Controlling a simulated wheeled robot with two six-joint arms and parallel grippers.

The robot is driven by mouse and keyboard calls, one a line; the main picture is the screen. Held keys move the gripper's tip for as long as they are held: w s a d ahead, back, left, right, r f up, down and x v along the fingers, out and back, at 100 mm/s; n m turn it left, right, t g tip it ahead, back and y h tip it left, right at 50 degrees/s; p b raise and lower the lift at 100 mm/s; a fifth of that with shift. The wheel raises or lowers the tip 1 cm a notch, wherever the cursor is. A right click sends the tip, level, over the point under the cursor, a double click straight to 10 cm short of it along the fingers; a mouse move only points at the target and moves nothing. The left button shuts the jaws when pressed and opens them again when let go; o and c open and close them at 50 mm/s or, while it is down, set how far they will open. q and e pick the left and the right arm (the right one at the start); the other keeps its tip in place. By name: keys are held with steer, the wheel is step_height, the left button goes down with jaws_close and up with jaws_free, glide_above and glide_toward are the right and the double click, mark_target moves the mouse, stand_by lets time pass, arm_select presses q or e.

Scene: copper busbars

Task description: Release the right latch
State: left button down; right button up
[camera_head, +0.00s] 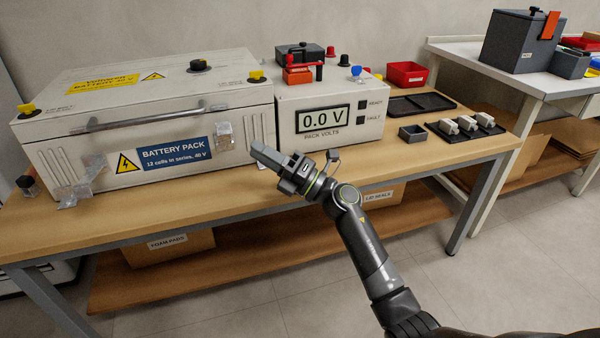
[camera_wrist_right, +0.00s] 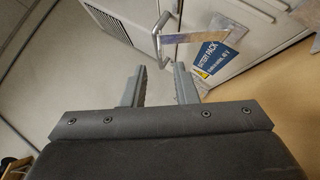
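The white battery pack (camera_head: 150,120) stands on the wooden bench with its lid down. Its right latch (camera_head: 224,137), a small metal piece, is on the front face at the right end of the blue label. In the right wrist view a bright metal strip (camera_wrist_right: 205,38), apparently this latch, lies beyond the fingers. My right gripper (camera_head: 258,148) is just right of the latch and in front of the pack, apart from it. Its two fingers (camera_wrist_right: 158,85) are spread with nothing between them. The left latch (camera_head: 75,193) sticks out at the pack's left front. My left gripper is out of view.
A long handle bar (camera_head: 145,117) runs along the pack's front. The voltage meter box (camera_head: 330,118) reads 0.0 V beside the pack. Bare bench lies before the pack.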

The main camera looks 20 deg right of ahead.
steer(key=v, duration=1)
steer(key=shift+s+d, duration=0.1)
